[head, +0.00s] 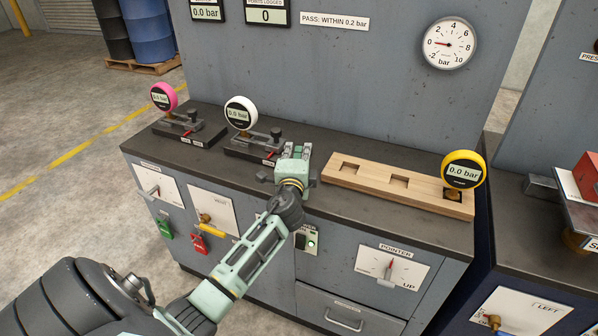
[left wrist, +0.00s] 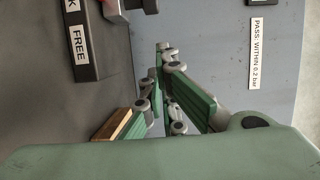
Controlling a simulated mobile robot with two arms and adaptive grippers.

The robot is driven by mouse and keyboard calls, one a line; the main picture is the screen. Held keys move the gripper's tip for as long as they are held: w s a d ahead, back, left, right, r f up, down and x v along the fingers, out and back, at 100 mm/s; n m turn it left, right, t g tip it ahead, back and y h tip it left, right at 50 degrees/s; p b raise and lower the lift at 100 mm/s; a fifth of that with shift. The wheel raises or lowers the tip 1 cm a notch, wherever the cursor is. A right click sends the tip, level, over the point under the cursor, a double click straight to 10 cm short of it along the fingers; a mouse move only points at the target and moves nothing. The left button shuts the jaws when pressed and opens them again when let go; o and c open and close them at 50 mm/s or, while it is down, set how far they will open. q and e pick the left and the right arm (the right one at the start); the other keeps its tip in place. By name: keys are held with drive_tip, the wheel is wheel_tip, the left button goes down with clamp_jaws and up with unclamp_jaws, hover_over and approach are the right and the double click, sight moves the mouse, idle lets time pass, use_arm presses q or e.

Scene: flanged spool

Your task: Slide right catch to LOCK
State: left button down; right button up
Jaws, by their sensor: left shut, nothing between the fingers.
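The right catch fixture (head: 255,148) is a dark block on the bench with a white-rimmed gauge (head: 240,113) and a small red part near its front edge. In the left wrist view its FREE label (left wrist: 79,44) shows, with part of another label ending in K and a red piece cut off at the top. The catch position cannot be told. My left gripper (head: 303,150) is shut and empty, just right of the fixture. Its green fingers (left wrist: 163,65) meet in the left wrist view, apart from the labelled block. My right gripper is not in view.
A similar fixture (head: 185,132) with a pink gauge (head: 163,96) stands at the left. A wooden rack (head: 360,184) with a yellow gauge (head: 463,169) lies right of my gripper. The panel (head: 345,75) rises behind the bench.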

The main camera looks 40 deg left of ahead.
use_arm(q)
drive_tip(key=s, duration=0.1)
drive_tip(key=s+f, duration=0.1)
drive_tip(key=s, duration=0.1)
drive_tip(key=shift+s+d+f, duration=0.15)
drive_tip(key=shift+s+d, duration=0.05)
drive_tip(key=shift+d, duration=0.05)
drive_tip(key=v, duration=0.3)
drive_tip(key=shift+s+d+r+b, duration=0.2)
drive_tip(key=shift+d+r+b, duration=0.15)
drive_tip(key=shift+d, duration=0.05)
drive_tip(key=shift+s, duration=0.15)
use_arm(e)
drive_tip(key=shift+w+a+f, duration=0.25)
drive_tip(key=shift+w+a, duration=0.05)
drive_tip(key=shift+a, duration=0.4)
